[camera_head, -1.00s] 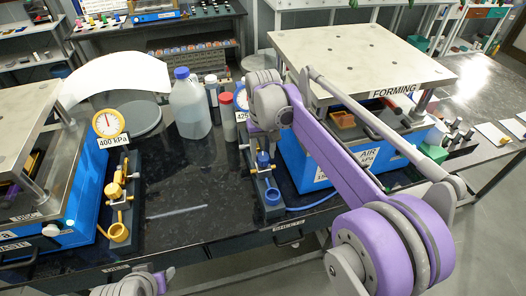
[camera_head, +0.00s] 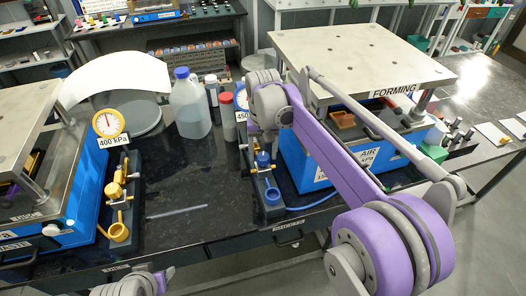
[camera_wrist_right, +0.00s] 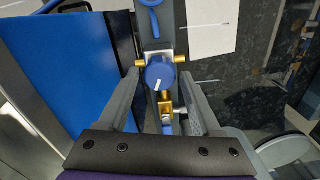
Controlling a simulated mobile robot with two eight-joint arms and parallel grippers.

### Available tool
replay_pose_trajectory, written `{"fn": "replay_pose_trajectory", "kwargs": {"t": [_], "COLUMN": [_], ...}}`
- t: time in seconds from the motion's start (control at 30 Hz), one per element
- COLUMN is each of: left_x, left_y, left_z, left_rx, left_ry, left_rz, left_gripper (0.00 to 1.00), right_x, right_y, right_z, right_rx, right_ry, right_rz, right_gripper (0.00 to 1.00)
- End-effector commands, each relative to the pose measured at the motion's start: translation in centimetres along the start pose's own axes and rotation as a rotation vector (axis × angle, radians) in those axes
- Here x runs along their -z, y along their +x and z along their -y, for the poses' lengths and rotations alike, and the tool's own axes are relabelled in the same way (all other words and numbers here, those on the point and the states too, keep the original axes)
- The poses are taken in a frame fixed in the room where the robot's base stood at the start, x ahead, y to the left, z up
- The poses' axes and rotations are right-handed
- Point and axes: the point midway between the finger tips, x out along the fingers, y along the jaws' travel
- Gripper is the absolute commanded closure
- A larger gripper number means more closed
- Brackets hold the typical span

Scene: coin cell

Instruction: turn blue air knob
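The blue air knob (camera_wrist_right: 158,75) with a white pointer mark sits on a brass valve in the right wrist view. In the head view the knob (camera_head: 263,159) shows just below my right gripper (camera_head: 262,141). In the wrist view the right gripper (camera_wrist_right: 158,82) is open, with one finger on each side of the knob and a visible gap to each. The gauge (camera_head: 240,97) behind my wrist is mostly hidden; its label (camera_head: 241,115) seems to start with 45. My left gripper is not in view; only part of my left arm shows at the bottom.
A blue cup (camera_head: 272,197) stands in front of the valve. The blue forming press (camera_head: 305,170) is close on the right. A jug (camera_head: 190,108) and a red-capped bottle (camera_head: 227,117) stand behind left. A yellow valve (camera_head: 114,190) with a 400 kPa gauge (camera_head: 109,122) is further left.

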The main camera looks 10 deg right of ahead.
Motion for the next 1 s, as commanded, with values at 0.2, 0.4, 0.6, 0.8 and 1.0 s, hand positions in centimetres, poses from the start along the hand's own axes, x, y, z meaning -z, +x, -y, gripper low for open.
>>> {"fn": "replay_pose_trajectory", "kwargs": {"t": [0.2, 0.4, 0.6, 0.8, 1.0], "left_x": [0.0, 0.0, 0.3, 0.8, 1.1], "left_y": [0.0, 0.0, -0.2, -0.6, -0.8], "left_z": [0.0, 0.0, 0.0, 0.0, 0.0], "left_rx": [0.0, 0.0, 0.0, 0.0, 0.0], "left_ry": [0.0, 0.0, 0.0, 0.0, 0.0], "left_rz": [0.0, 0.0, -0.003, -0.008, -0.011], "left_gripper": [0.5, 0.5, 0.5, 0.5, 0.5], "right_x": [0.0, 0.0, 0.0, 0.1, 0.0], "right_y": [0.0, -0.3, -3.3, -7.5, -10.2], "right_z": [0.0, 0.0, 0.0, 0.0, 0.0], "right_rx": [0.0, 0.0, 0.0, 0.0, 0.0], "right_ry": [0.0, -0.001, -0.001, 0.0, 0.0], "right_rz": [0.0, 0.0, -0.001, -0.001, -0.001], "right_gripper": [0.19, 0.19, 0.19, 0.19, 0.19]}}
